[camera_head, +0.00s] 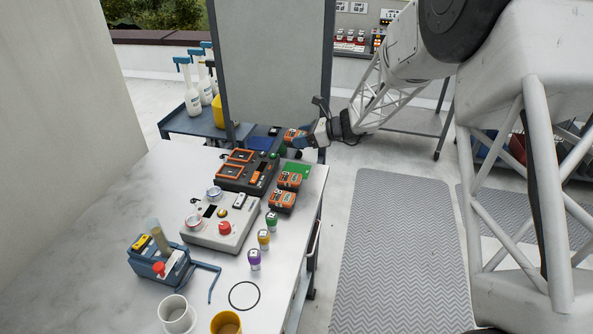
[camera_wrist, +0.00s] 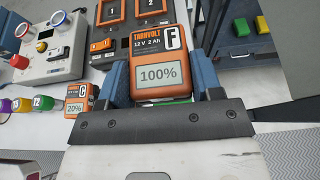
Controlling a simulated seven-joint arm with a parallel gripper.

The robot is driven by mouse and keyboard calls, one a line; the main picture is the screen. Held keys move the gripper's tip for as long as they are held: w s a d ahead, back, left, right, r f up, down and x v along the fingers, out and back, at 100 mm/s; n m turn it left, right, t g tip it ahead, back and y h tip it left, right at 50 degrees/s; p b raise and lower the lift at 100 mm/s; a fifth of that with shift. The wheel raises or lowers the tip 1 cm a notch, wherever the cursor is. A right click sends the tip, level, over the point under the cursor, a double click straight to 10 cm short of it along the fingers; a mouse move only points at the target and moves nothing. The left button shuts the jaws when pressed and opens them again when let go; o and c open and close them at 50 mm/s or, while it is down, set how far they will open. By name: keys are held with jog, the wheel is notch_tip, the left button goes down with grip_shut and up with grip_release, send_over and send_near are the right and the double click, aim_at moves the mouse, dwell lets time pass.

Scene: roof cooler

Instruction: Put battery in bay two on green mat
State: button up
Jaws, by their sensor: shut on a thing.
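My gripper (camera_head: 305,137) is shut on an orange-and-black battery (camera_head: 292,136), held above the table's far right corner. In the wrist view the battery (camera_wrist: 158,45) sits between the blue fingers, marked F and reading 100%. The dark charger (camera_head: 236,184) stands left of it, with two orange-rimmed bays. In the wrist view bay two (camera_wrist: 150,6) and bay one (camera_wrist: 112,10) show their numbers and look empty. The green mat (camera_head: 297,167) lies right of the charger, below my gripper. Two more batteries (camera_head: 289,182) (camera_head: 282,201) stand at the mat's near side; one (camera_wrist: 78,98) is marked C, 20%.
A grey control box (camera_head: 221,232) with a red button stands nearer on the table. Several coloured-top stamps (camera_head: 263,238) line the right edge. A blue caddy (camera_head: 158,262) and two cups (camera_head: 177,313) are in front. A grey panel (camera_head: 278,65) rises behind the table.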

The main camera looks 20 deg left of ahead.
send_over(302, 170)
jog(key=shift+s+f, duration=0.15)
jog(key=shift+f, duration=2.95)
jog(key=shift+f, duration=0.1)
jog(key=shift+f, duration=1.75)
jog(key=shift+f, duration=0.1)
jog(key=o, duration=1.1)
jog(key=shift+f, duration=0.1)
jog(key=shift+o, duration=0.2)
jog(key=shift+r, duration=0.2)
jog(key=v, duration=1.2)
